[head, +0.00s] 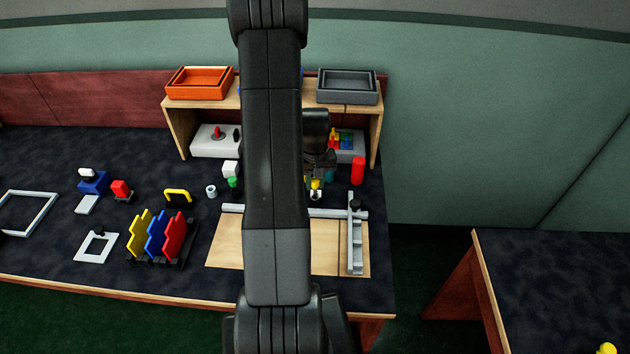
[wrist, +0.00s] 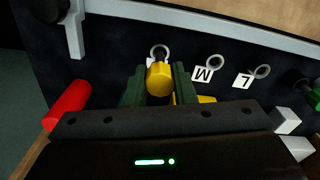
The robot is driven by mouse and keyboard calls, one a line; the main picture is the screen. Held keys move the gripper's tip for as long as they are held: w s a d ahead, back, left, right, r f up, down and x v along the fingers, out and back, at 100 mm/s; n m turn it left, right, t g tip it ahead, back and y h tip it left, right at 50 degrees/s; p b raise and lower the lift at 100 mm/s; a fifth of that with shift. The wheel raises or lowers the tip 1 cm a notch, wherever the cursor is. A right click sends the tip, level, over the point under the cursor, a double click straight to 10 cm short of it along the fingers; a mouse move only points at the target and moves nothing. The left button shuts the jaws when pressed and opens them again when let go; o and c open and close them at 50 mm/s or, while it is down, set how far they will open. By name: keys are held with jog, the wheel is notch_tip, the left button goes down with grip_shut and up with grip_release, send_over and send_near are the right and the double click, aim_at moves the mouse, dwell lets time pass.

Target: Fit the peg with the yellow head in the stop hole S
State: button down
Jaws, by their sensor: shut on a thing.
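My gripper (wrist: 158,88) is shut on the peg with the yellow head (wrist: 158,79), which sits between its two dark green fingers. In the head view the yellow head (head: 316,184) shows just under my gripper (head: 318,175). In the wrist view a grey ring hole (wrist: 159,50) lies just beyond the yellow head; its label is mostly hidden. The labelled M hole (wrist: 216,61) and L hole (wrist: 262,71) stand to its right. The peg's shaft is hidden, and I cannot tell whether its tip is in the ring.
A red cylinder (head: 358,170) stands to the right of my gripper. A grey rail (head: 335,212) and a grey upright piece (head: 355,240) lie in front. Another yellow piece (wrist: 207,99) shows behind a finger. A green-topped peg (head: 233,185) and white block (head: 230,169) are left.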

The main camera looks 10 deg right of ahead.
jog(key=shift+f+b, duration=1)
jog(key=shift+f, duration=0.2)
jog(key=c, duration=1.1)
grip_release()
jog(key=shift+r, duration=0.1)
